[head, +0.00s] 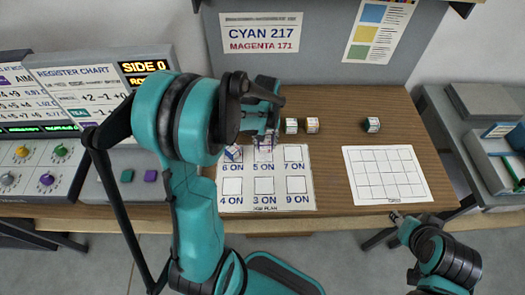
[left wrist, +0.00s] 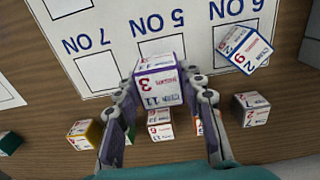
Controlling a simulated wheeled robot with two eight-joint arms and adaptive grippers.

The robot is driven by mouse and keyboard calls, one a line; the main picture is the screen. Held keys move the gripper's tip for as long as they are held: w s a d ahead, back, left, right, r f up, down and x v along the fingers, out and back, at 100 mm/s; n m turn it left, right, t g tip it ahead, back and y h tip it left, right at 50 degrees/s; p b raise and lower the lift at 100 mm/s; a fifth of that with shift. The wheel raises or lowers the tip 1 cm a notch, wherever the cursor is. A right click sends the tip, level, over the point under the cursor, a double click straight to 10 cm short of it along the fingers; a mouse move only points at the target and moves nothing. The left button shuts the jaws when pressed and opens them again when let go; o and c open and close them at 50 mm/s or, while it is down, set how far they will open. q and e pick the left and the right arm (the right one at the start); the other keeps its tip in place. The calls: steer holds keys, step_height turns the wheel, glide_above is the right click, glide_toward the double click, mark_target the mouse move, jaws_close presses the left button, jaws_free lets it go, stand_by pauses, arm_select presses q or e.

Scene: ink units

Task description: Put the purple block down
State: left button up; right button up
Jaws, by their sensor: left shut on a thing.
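The purple block (left wrist: 158,87) is a white-faced cube with purple edges, printed with a 3 and an 11. My left gripper (left wrist: 163,101) is shut on it; the gripper also shows in the head view (head: 268,128). The block is at or over the 5 ON square of the job plan sheet (head: 225,203), covering much of that square in the left wrist view. I cannot tell whether it touches the sheet. My right gripper (head: 397,217) is at the table's front edge, below the grid sheet, too small to read.
A blue-edged block (left wrist: 243,50) sits turned on the 6 ON square. Behind the sheet are a yellow-edged block (left wrist: 83,133), a red-edged block (left wrist: 160,125) and a dark-edged block (left wrist: 252,108). A green block (left wrist: 10,143) stands apart. The grid sheet (head: 388,174) is empty.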

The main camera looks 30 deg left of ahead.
mark_target(263, 149)
arm_select(q)
steer(key=shift+s+a+f, duration=0.1)
steer(key=shift+a+f, duration=0.2)
steer(key=shift+f, duration=0.15)
steer(key=shift+f+b, duration=0.8)
steer(key=shift+f, duration=1)
steer(key=o, duration=1.1)
steer(key=shift+f, duration=0.1)
